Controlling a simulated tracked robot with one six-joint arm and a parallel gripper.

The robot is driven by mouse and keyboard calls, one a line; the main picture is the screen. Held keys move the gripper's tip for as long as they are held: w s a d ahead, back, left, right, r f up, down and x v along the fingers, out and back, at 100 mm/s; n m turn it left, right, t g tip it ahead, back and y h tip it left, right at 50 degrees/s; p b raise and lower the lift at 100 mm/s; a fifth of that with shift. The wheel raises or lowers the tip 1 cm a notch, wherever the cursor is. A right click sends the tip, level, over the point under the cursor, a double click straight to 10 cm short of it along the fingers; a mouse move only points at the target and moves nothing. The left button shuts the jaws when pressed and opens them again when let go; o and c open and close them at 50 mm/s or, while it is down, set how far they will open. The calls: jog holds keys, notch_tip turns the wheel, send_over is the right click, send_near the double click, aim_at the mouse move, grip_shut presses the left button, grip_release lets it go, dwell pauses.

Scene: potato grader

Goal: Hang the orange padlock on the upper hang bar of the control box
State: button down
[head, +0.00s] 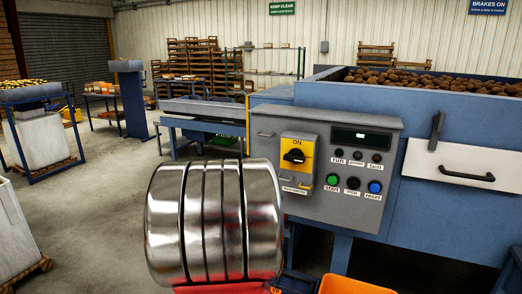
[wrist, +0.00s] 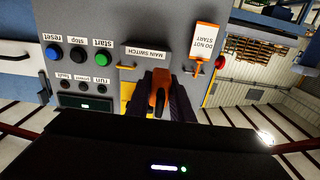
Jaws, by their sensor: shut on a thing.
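The grey control box (head: 335,150) stands right of centre in the head view, with a yellow main switch plate (head: 297,150). The upper hang bar (head: 265,134) is a small grey bar at the box's upper left. In the wrist view, which sees the box upside down, my gripper (wrist: 165,100) is shut on the orange padlock (wrist: 158,86), in front of the box face. The padlock overlaps the yellow plate (wrist: 127,95) there. The upper bar seems hidden behind my fingers. My arm hides gripper and padlock in the head view.
Green (head: 333,179) and blue (head: 375,187) buttons sit at the box's lower right. A blue hopper of potatoes (head: 435,80) stands behind it. An orange bin (head: 352,286) is below. Open floor (head: 95,180) lies to the left.

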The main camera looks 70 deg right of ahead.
jog(key=w+a+f+n+t+y, duration=0.1)
jog(key=w+a+f+n+t, duration=0.2)
jog(key=w+a, duration=0.6)
jog(key=w+a+f+n+t+y, duration=0.1)
jog(key=w+a+n+t+y, duration=0.3)
jog(key=w, duration=1)
jog(key=w+a+f+n+t+h, duration=0.1)
jog(key=w+a+f+n+t, duration=0.1)
jog(key=w+a+t, duration=0.7)
jog(key=w+a+f+n+t+y, duration=0.1)
jog(key=w+a+f+n+y, duration=0.1)
jog(key=a, duration=1)
jog(key=w+a+f+n+t+y, duration=0.1)
jog(key=w+a+f+n+y, duration=0.1)
jog(key=w+a+n+y, duration=0.2)
jog(key=w+a+f+n+t+y, duration=0.1)
jog(key=w+a+n+y, duration=0.3)
jog(key=a, duration=1.6)
jog(key=w+f+y, duration=0.1)
jog(key=w+y, duration=0.3)
jog(key=shift+w+a+f+t, duration=0.15)
jog(key=shift+w+a+t, duration=0.15)
jog(key=shift+w+a, duration=0.05)
jog(key=shift+d, duration=0.15)
